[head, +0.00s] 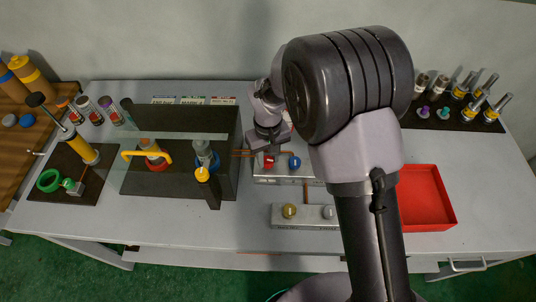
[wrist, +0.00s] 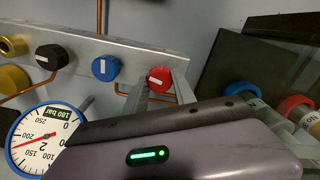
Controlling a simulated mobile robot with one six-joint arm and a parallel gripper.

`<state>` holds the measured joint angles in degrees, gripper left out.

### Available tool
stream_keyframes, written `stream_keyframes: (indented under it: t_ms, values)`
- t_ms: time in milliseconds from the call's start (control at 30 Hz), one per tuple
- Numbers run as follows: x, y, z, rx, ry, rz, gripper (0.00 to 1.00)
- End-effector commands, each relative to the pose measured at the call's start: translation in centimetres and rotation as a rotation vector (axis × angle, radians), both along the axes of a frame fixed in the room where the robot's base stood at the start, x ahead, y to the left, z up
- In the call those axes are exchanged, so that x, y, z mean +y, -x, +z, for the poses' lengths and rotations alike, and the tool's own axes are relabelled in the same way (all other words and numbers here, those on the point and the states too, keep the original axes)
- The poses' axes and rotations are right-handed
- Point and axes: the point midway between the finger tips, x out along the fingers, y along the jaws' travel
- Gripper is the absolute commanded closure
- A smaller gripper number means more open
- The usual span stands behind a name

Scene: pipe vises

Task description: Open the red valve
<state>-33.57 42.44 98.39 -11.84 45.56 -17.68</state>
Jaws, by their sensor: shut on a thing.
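The red valve (head: 269,161) is a round knob on a grey metal panel (head: 262,178), just left of a blue knob (head: 295,162). In the wrist view the red valve (wrist: 159,78) has a white stripe on its face, lying nearly level and slightly tilted in the picture. My gripper (head: 268,152) is at the red valve, coming from above and behind in the head view. In the wrist view the fingers of my gripper (wrist: 162,86) lie on either side of the knob and are shut on it. The fingers partly hide its edge and base.
A pressure gauge (wrist: 45,138), a black knob (wrist: 51,57) and the blue knob (wrist: 105,68) are near the red valve. A dark box (head: 232,150) stands left of the panel. A red tray (head: 440,205) lies right. My arm hides part of the table.

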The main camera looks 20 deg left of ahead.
Motion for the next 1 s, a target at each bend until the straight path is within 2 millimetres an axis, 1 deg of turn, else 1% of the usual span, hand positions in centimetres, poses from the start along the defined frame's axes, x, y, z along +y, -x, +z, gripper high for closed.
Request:
stream_keyframes:
  t_ms: [100,333,833,867,933,967,1000]
  values:
    - [0.02,-0.01,0.1,0.0,0.0,0.049,1.0]
    - [0.02,-0.02,0.04,-0.001,-0.001,0.105,1.0]
    - [0.03,-0.03,0.01,-0.001,-0.001,0.119,1.0]
    - [0.03,-0.03,0.01,-0.001,-0.001,0.119,0.62]
    - [0.02,-0.02,0.01,-0.001,-0.001,0.119,0.49]
    - [0.02,-0.02,0.01,-0.001,-0.001,0.119,0.46]
    - [0.02,-0.02,0.01,-0.001,-0.001,0.118,0.46]
